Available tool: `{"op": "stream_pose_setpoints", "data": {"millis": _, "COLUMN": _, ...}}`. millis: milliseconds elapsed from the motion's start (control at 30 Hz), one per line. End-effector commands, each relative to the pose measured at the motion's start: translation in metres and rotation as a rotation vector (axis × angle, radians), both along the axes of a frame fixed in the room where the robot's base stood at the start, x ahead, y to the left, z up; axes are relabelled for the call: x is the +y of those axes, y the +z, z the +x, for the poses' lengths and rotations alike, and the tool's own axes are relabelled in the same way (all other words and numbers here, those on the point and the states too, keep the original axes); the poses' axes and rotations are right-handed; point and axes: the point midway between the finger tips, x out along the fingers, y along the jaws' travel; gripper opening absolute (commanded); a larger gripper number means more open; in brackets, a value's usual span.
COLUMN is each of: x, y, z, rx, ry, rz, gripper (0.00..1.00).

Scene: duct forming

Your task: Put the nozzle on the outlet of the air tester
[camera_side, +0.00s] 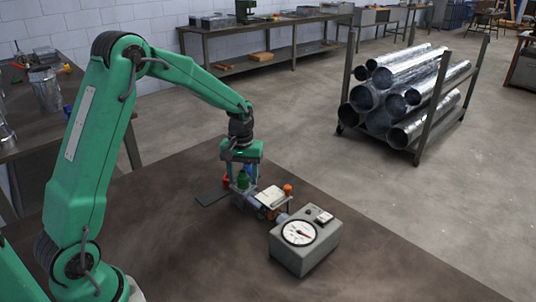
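The air tester looks to be the grey box with a round dial (303,243) on the brown table. A short grey stub (282,217) sticks out at its left, toward a small assembly with a pale top plate (270,195) and an orange knob (288,188). My gripper (243,172) points down just left of that assembly. Small green (243,181), red (227,182) and blue pieces show at and below its fingers. I cannot tell which piece is the nozzle, or whether the fingers hold any of them. The fingertips are too small and overlapped to read.
A dark flat pad (212,196) lies left of the gripper. The table (190,265) is clear in front and to the left of the tester. A rack of shiny ducts (410,95) stands on the floor behind. Workbenches line the wall.

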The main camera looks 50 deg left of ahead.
Motion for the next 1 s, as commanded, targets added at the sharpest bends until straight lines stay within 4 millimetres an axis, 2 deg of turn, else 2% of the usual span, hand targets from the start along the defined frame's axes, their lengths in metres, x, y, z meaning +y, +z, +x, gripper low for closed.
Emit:
{"op": "stream_pose_setpoints", "data": {"millis": 267, "x": 0.0, "y": 0.002, "z": 0.0, "rx": 0.0, "ry": 0.0, "rz": 0.0, "gripper": 0.53}}
{"op": "stream_pose_setpoints", "data": {"millis": 467, "x": 0.0, "y": 0.015, "z": 0.001, "rx": -0.003, "ry": 0.0, "rz": 0.001, "gripper": 0.53}}
{"op": "stream_pose_setpoints", "data": {"millis": 1000, "x": 0.0, "y": 0.096, "z": 0.0, "rx": -0.002, "ry": 0.0, "rz": 0.0, "gripper": 0.53}}
